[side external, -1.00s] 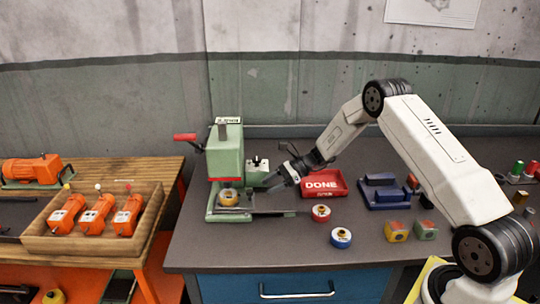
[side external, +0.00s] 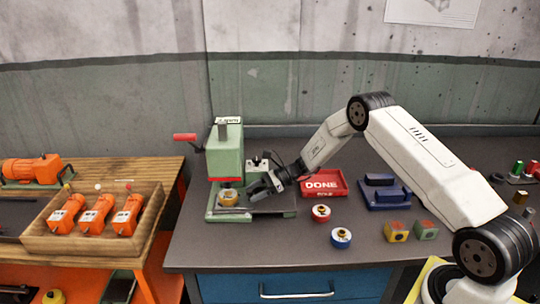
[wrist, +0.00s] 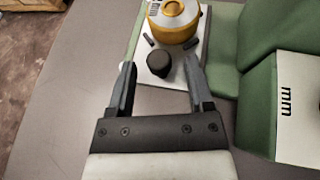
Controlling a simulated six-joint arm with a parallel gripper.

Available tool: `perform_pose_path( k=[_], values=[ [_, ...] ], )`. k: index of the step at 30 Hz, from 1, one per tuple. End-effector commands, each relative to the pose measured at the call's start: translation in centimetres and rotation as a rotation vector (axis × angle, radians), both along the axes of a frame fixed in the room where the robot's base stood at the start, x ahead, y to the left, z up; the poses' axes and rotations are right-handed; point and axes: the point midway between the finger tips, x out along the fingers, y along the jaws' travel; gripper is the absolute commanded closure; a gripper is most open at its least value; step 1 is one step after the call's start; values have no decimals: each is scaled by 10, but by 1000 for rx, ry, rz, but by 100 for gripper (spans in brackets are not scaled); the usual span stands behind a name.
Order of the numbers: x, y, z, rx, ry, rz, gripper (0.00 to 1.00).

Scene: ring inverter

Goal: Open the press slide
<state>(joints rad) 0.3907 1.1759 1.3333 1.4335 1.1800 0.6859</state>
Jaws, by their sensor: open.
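The green press (side external: 225,160) stands at the left of the bench, with a red handle (side external: 185,137) at its upper left. A yellow-orange ring piece (side external: 228,197) sits on the light slide plate under the press head; it also shows at the top of the wrist view (wrist: 174,18). A dark round knob (wrist: 159,63) stands on the slide plate (wrist: 150,78) in front of the ring. My gripper (wrist: 160,75) is open, with one finger on each side of the knob. In the side view my gripper (side external: 259,188) is low at the press's right. Contact with the knob cannot be told.
A red DONE tray (side external: 325,184) and a blue fixture (side external: 385,192) stand to the right. A red ring piece (side external: 321,213), a blue one (side external: 341,238) and two small blocks (side external: 397,231) lie on the bench. The front middle of the bench is clear.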

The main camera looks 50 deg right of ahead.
Motion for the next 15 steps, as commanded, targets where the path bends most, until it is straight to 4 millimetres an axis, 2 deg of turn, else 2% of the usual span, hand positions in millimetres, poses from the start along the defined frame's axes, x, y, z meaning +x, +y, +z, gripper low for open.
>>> perform_pose_path(
  k=[6,15],
  values=[
    [8,14,-7,0,0,1,33],
    [9,16,-8,0,0,-1,33]
  ],
)
